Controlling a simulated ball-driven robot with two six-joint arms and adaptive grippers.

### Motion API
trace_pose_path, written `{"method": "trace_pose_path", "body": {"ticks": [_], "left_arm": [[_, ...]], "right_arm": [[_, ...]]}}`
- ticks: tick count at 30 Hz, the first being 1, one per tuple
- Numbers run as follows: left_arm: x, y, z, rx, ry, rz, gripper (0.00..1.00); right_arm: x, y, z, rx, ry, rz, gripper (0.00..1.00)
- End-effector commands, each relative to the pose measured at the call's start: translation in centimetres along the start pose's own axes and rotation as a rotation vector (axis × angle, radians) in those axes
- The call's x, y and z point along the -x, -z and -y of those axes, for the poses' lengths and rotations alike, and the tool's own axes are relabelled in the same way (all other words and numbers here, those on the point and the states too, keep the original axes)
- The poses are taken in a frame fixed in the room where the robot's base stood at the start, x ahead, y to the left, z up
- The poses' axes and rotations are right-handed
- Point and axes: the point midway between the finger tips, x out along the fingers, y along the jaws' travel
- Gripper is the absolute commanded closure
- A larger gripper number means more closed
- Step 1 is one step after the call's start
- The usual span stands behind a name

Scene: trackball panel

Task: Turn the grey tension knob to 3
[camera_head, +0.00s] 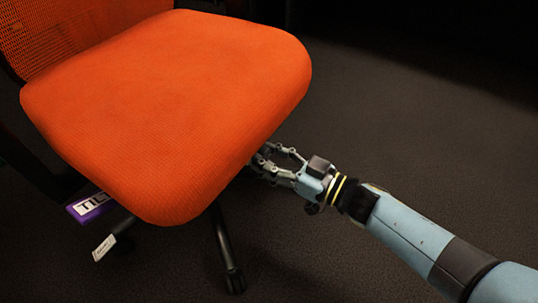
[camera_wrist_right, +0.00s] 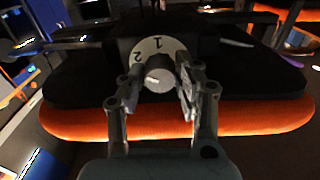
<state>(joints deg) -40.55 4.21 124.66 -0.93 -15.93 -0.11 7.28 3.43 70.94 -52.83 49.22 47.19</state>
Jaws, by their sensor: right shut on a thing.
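The grey tension knob (camera_wrist_right: 158,78) shows in the right wrist view, in front of a pale dial (camera_wrist_right: 150,46) marked 1 and 2. The 3 cannot be seen. A light line shows on the knob's face, but I cannot tell which number it points to. My right gripper (camera_wrist_right: 155,88) has its fingers on both sides of the knob and is shut on it. In the head view the right gripper (camera_head: 264,163) reaches under the right edge of the orange seat (camera_head: 165,100), which hides the knob. My left gripper is not in view.
A purple TILT tag (camera_head: 92,206) and a lever with a white label (camera_head: 104,247) stick out below the seat's front left. A chair leg with a caster (camera_head: 234,280) stands on the dark carpet. The floor to the right (camera_head: 430,130) is clear.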

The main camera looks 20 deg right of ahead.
Motion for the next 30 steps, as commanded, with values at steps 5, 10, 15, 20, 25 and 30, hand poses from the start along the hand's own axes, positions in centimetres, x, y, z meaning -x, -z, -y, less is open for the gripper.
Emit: {"method": "trace_pose_path", "body": {"ticks": [5,10,15,20,25,30], "left_arm": [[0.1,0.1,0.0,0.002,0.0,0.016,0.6],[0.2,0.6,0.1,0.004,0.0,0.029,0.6],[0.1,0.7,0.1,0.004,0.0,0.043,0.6],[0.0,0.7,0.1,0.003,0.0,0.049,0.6],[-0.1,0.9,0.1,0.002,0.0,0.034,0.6],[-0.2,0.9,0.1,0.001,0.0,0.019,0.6]], "right_arm": [[0.1,0.0,0.0,0.088,0.0,0.002,1.0],[0.1,0.0,-0.1,0.224,0.0,0.002,1.0],[0.1,-0.1,-0.1,0.384,0.0,0.003,1.0],[0.1,-0.1,-0.1,0.535,0.0,0.004,1.0],[0.1,-0.1,-0.1,0.687,0.001,0.004,1.0],[0.1,-0.2,-0.1,0.816,0.001,0.004,1.0]]}}
